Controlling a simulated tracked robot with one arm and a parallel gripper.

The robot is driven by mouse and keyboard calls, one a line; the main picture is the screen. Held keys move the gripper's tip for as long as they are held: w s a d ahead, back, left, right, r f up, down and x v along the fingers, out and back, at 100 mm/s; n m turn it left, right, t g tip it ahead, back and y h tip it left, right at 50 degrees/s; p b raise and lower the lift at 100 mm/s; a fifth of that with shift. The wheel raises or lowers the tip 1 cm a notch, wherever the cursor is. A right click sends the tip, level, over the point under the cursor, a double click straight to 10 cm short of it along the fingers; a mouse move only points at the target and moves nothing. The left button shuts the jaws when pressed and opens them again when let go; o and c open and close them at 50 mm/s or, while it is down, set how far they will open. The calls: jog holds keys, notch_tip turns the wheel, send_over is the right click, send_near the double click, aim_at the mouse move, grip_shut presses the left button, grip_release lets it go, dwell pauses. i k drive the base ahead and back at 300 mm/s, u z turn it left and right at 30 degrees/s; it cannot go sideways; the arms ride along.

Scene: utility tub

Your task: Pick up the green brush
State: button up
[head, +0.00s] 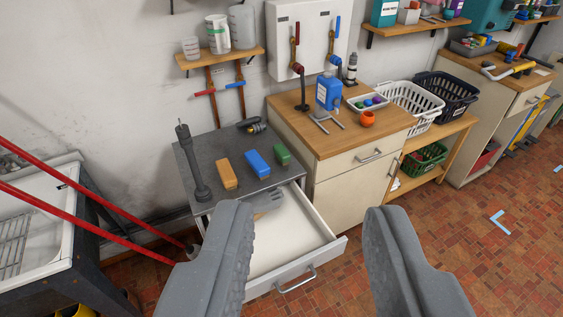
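A small green block-shaped thing (282,154), which looks like the green brush, lies on the grey bench top (212,150) near its right back side. Its bristles cannot be made out. A blue block-shaped thing (257,163) and an orange one (227,175) lie in a row to its left. My gripper (309,212) is open and empty, with its two grey fingers wide apart in the foreground. In the picture the green one lies above the gap between the fingers, farther off, and nothing touches it.
A dark upright post (190,160) stands at the bench's left. A wooden-topped cabinet (345,135) rises at right. Red poles (90,205) slant across the left.

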aim_at(283, 156)
jog(key=z, duration=0.35)
jog(key=i, duration=1.75)
jog(key=z, duration=0.3)
